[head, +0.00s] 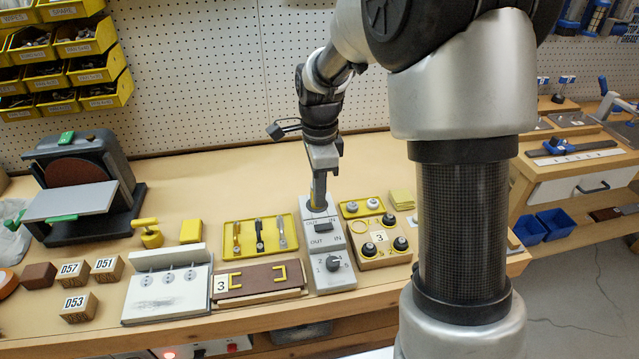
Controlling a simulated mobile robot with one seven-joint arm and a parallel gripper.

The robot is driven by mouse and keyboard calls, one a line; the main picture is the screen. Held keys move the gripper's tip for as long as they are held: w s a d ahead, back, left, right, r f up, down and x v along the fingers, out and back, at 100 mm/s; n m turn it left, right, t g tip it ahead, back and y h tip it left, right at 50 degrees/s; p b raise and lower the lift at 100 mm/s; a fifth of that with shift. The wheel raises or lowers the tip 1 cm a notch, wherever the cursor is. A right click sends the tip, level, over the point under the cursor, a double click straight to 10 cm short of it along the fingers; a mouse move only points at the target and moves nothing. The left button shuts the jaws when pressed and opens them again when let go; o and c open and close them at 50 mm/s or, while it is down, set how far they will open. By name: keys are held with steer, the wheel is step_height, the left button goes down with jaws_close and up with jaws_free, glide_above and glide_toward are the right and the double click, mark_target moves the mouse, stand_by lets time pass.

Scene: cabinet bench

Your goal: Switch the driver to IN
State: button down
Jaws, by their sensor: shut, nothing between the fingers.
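A grey driver unit (331,283) lies on the bench below my arm. Its upper part has a dark switch (323,228) with OUT and IN labels around it; the position of the switch is too small to tell. Its near end carries a dark round knob (333,264) with numbers around it. My gripper (318,206) is shut and empty, pointing down over the far end of the unit. It hides part of that end, and I cannot tell whether it touches it.
A yellow tray (242,243) with several tools is left of the unit, near a brown board (258,279). A wooden box with black knobs (381,262) stands close on the right. A disc sander (82,185) is at far left. The bench front edge is close.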

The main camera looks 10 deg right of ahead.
mark_target(319, 228)
step_height(319, 228, down, 8)
steer(key=shift+b, duration=0.45)
